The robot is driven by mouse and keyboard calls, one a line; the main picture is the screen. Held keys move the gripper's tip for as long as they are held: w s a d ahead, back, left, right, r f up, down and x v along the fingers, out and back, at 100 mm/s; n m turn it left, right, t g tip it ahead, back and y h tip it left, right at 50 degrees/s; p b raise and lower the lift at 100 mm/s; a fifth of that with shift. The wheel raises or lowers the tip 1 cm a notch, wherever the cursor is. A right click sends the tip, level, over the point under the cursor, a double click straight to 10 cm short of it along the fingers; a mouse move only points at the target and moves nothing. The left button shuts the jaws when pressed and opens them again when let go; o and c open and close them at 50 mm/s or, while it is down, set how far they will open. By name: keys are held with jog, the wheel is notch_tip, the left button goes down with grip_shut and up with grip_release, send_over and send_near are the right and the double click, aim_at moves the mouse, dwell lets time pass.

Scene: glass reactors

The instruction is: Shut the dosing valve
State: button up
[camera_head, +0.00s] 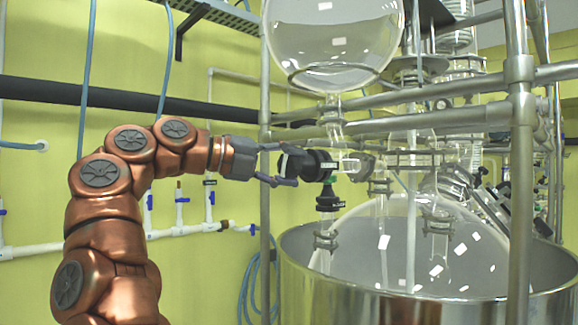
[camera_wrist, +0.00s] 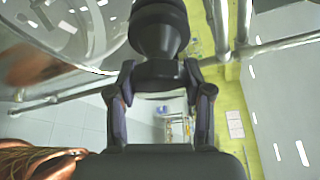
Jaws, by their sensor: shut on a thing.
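The dosing valve (camera_head: 326,165) sits in the glass line below a round glass flask (camera_head: 333,45), with a black knob (camera_head: 296,164) pointing left. A black fitting hangs below the valve. My gripper (camera_head: 283,164) reaches in from the left, and its fingers are shut on the black knob. In the wrist view the black knob (camera_wrist: 158,68) lies between the two fingertips of my gripper (camera_wrist: 160,85). The far side of the valve is hidden in both views.
Metal frame tubes (camera_head: 520,165) stand at the right and cross just above the valve. A large steel vessel (camera_head: 400,305) with a glass reactor (camera_head: 425,245) stands below. White pipes (camera_head: 110,243) with blue taps run along the yellow wall behind my arm.

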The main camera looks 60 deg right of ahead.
jog(key=o, duration=1.2)
jog(key=shift+c, duration=0.2)
